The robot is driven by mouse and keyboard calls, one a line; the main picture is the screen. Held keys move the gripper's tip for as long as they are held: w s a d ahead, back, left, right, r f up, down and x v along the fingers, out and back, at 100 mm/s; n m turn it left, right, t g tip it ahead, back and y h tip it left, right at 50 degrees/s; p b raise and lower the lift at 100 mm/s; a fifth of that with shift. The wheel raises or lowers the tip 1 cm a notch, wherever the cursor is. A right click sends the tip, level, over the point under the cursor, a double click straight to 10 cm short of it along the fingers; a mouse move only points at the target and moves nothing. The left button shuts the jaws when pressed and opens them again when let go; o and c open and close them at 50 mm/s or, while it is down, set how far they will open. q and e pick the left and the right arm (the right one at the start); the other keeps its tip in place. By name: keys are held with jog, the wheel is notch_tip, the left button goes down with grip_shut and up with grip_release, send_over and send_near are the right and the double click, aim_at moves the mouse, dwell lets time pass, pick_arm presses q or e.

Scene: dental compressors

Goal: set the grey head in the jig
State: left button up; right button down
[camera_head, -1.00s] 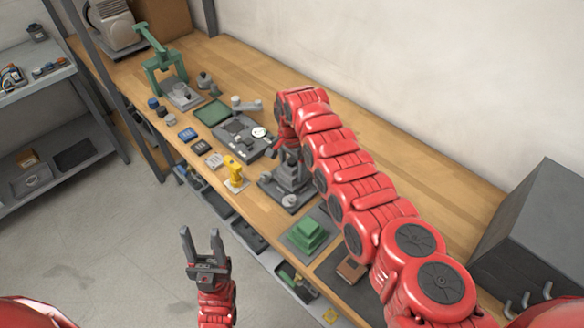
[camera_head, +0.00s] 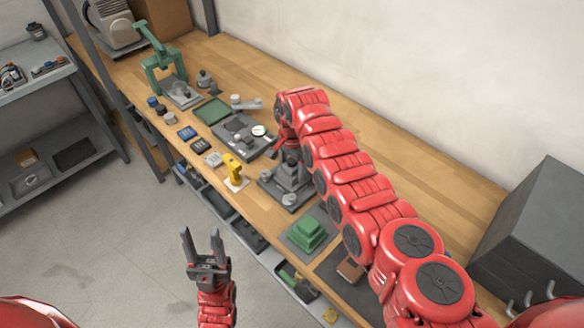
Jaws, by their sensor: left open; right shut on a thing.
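My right gripper (camera_head: 288,157) reaches down over a dark grey stand-like fixture (camera_head: 271,184) near the bench's front edge, which looks like the jig. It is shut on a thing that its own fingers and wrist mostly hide. This looks like the grey head, at the top of the fixture; I cannot tell whether it is seated or just above. A round light grey piece (camera_head: 290,199) sits on the fixture's front base. My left gripper (camera_head: 202,236) is open and empty, fingers pointing up, over the floor in front of the bench.
A green press (camera_head: 163,62), a green tray (camera_head: 212,111), a dark plate with a dial (camera_head: 240,136) and a yellow tool (camera_head: 233,170) stand left of the fixture. A green block (camera_head: 306,232) lies in front right. The bench behind my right arm is clear.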

aim_at(292, 161)
jog(key=shift+f+b, duration=0.25)
jog(key=shift+b, duration=0.2)
dwell(0.8)
dwell(0.3)
grip_release()
jog(key=shift+r, duration=0.1)
jog(key=shift+r+p, duration=0.55)
jog(key=shift+r, duration=2.9)
